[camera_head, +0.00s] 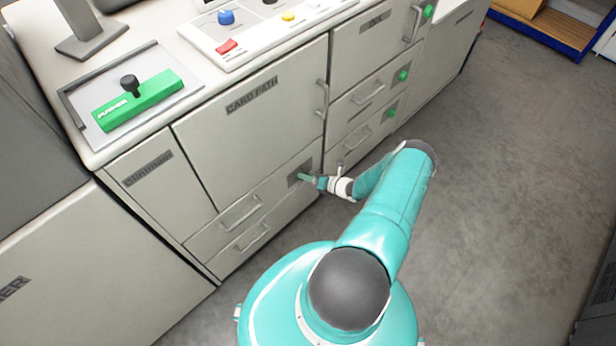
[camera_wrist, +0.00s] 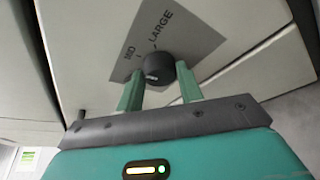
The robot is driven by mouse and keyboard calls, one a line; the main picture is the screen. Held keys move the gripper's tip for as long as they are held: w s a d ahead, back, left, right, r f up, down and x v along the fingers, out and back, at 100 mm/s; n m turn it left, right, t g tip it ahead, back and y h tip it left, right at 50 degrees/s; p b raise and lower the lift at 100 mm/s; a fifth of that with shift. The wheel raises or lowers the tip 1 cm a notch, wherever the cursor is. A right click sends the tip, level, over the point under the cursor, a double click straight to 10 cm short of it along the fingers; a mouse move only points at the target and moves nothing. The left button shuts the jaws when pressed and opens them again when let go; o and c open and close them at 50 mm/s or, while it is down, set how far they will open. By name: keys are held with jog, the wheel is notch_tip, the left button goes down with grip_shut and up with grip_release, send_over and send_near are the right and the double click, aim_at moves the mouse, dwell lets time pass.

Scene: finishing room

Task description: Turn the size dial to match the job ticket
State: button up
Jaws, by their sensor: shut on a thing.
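The size dial (camera_wrist: 158,69) is a dark round knob on a grey plate (camera_wrist: 196,39) marked MID and LARGE. MID is on the left and LARGE on the right in the wrist view. The two teal fingers of my gripper (camera_wrist: 160,78) are shut on the dial, one on each side. A small pale mark shows on the knob, but I cannot tell which label it points to. In the head view my gripper (camera_head: 304,178) meets the dial's plate (camera_head: 293,180) on the lower cabinet front. I see no readable job ticket.
The CARD PATH door (camera_head: 255,130) is above the dial. Drawers with bar handles (camera_head: 240,211) are to the left and more (camera_head: 368,93) to the right. Grey floor (camera_head: 500,200) is clear at right.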

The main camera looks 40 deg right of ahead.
jog(key=shift+a+r+n+g+h, duration=0.1)
jog(key=shift+a+n+g+h, duration=0.05)
jog(key=shift+n+h, duration=1.15)
jog(key=shift+a+r+n+g+h, duration=0.15)
jog(key=shift+n+h, duration=0.65)
jog(key=shift+n, duration=1)
jog(key=o, duration=1)
jog(key=shift+f, duration=0.1)
jog(key=v, duration=1.4)
jog(key=shift+w, duration=0.1)
